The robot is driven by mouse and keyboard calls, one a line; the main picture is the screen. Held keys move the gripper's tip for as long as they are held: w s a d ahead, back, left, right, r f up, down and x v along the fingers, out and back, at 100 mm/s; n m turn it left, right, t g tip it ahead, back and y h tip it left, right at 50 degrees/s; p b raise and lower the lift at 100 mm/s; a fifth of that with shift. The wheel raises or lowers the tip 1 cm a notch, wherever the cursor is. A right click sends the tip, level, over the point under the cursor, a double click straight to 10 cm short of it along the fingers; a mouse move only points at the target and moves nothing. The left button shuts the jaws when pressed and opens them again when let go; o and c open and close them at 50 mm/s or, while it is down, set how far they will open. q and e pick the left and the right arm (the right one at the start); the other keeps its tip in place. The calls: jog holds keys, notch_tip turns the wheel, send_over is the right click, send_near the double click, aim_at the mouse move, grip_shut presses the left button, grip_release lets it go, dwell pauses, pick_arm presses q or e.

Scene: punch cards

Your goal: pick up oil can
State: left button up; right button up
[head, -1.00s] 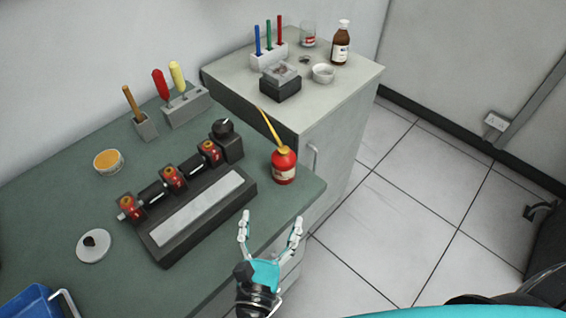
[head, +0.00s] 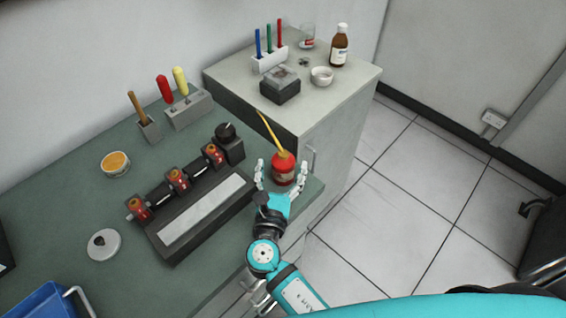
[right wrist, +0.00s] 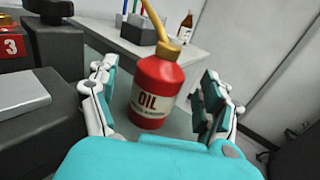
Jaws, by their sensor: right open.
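The red oil can (head: 284,167) with a long yellow spout stands upright on the green bench (head: 75,195), near its right end. In the right wrist view the can (right wrist: 157,90) shows its "OIL" label. My right gripper (head: 281,172) is open, with one finger on each side of the can. In the right wrist view the fingers (right wrist: 155,98) show gaps to the can on both sides, so they do not grip it. My left gripper is not in view.
A dark machine with a pale plate (head: 205,208) stands just left of the can. A grey cabinet (head: 330,105) behind holds pens, a brown bottle (head: 340,45) and a white bowl (head: 321,76). A blue tray (head: 45,303) sits at the lower left.

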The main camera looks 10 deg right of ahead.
jog(key=shift+x, duration=1.5)
jog(key=c, duration=1.5)
